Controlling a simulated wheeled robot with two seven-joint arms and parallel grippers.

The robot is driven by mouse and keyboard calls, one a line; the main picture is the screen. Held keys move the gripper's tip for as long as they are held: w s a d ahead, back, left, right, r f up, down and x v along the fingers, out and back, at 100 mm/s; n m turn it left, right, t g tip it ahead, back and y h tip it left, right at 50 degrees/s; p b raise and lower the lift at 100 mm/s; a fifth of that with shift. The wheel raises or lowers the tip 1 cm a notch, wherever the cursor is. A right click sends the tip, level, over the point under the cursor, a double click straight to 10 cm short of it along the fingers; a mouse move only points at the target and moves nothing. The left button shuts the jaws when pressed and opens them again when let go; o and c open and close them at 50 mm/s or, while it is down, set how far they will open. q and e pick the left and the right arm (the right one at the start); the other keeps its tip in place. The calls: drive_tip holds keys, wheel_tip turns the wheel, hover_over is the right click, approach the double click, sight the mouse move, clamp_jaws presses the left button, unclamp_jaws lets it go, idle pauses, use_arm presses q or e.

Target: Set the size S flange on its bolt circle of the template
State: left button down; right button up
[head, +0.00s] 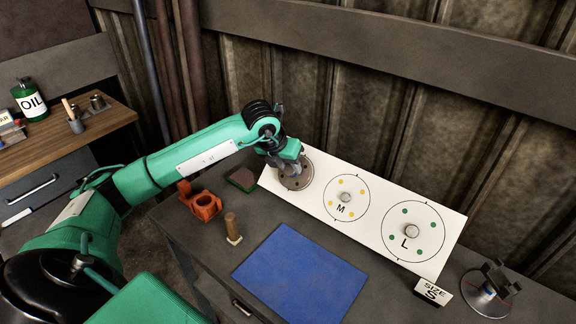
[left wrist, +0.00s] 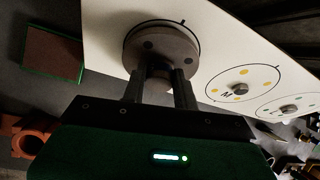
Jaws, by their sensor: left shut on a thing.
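The white template (head: 381,234) lies on the dark bench and carries printed bolt circles. The M circle (head: 346,198) has yellow dots and the L circle (head: 412,231) has green dots, each with a metal peg at its centre. The flange (head: 295,172) is a round grey disc with dark bolt holes, at the template's left end. Whether the flange rests flat is unclear. My right gripper is not in view.
A blue mat (head: 300,274) lies in front of the template. An orange fixture (head: 203,204), a brush (head: 232,229) and a dark green-edged pad (head: 241,179) are left of it. A "SIZE S" sign (head: 432,293) and a metal stand (head: 488,290) are at right.

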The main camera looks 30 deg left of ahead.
use_arm(q)
drive_tip(key=shift+w+f, duration=0.15)
drive_tip(key=shift+w, duration=0.1)
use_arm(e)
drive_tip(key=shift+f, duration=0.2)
use_arm(q)
drive_tip(key=c, duration=1.1)
unclamp_jaws()
drive_tip(key=shift+o, duration=0.5)
drive_tip(key=shift+f, duration=0.1)
drive_tip(key=b+v, duration=0.3)
drive_tip(key=v, duration=1.1)
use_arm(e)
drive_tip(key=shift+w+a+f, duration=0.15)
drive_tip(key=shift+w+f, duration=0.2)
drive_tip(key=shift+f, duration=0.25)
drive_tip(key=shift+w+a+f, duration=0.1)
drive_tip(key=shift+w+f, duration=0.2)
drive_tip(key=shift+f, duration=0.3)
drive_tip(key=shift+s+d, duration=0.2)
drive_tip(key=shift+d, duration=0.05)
